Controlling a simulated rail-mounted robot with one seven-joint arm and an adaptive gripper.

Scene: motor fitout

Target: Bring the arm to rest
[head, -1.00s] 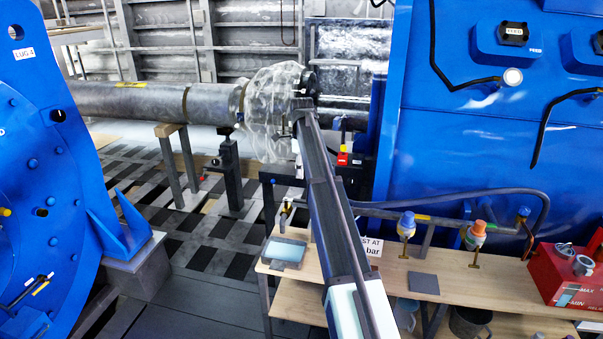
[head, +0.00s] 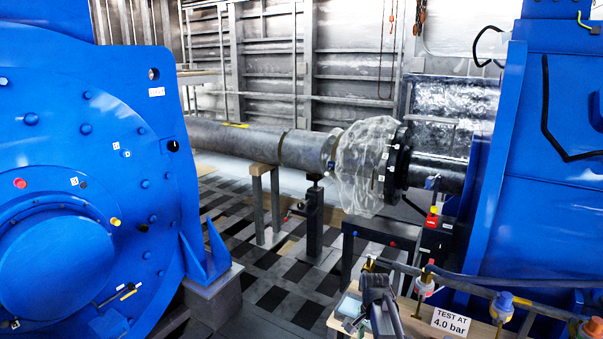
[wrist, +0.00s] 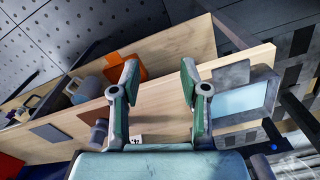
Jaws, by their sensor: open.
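My gripper (wrist: 159,78) is open and empty in the wrist view, its two green-grey fingers spread wide above a pale wooden bench (wrist: 165,105). Nothing lies between the fingertips. In the head view, a dark grey part of my arm (head: 380,302) shows low at the bottom edge, in front of the bench. The fingers cannot be made out clearly there.
A tray with a light blue pad (wrist: 246,97) lies right of the fingers. An orange item (wrist: 125,68) and a grey mug (wrist: 86,90) stand on the lower shelf. Brass-fitted valves (head: 503,305) and a test sign (head: 450,322) are at the bench. A plastic-wrapped pipe joint (head: 365,165) is behind.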

